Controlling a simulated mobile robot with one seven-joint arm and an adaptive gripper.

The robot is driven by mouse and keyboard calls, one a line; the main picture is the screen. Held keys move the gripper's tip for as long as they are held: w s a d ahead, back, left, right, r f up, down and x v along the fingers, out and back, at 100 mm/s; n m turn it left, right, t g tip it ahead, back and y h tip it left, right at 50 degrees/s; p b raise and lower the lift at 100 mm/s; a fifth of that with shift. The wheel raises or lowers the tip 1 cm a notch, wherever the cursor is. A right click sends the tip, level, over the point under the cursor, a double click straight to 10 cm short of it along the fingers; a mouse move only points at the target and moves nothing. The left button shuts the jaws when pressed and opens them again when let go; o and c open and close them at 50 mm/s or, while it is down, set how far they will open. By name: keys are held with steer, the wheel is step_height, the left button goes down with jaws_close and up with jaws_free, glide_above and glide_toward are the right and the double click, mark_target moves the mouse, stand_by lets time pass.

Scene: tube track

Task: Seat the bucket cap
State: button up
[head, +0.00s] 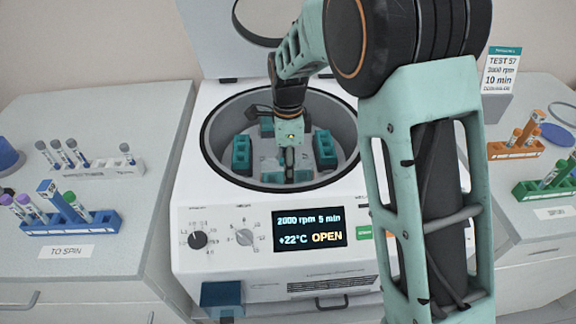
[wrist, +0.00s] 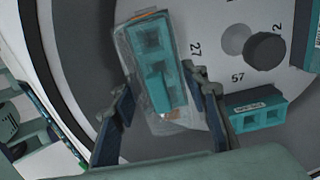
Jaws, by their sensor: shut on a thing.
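The open centrifuge (head: 190,225) holds a rotor (wrist: 222,30) with several teal buckets, such as one at the left (head: 242,155) and one at the right (head: 324,150). My gripper (head: 289,168) is down in the bowl at the front bucket. In the wrist view, its fingers (wrist: 160,82) stand either side of a clear cap (wrist: 126,48), shut on it. The cap surrounds or overlies a teal bucket (wrist: 151,40) and looks slightly tilted to it. I cannot tell whether they touch. Another labelled bucket (wrist: 256,115) sits to the right, apart from the fingers.
The centrifuge lid (head: 215,40) is raised behind my arm. The display (head: 310,230) reads OPEN. A blue tube rack (head: 75,222) and grey rack (head: 100,170) stand left; orange (head: 515,150) and green (head: 540,189) racks stand right. The rotor knob (wrist: 266,49) rises near the gripper.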

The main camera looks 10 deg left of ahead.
steer(key=o, duration=1.2)
step_height(320, 180, up, 12)
steer(key=shift+f, duration=0.1)
stand_by(0.6)
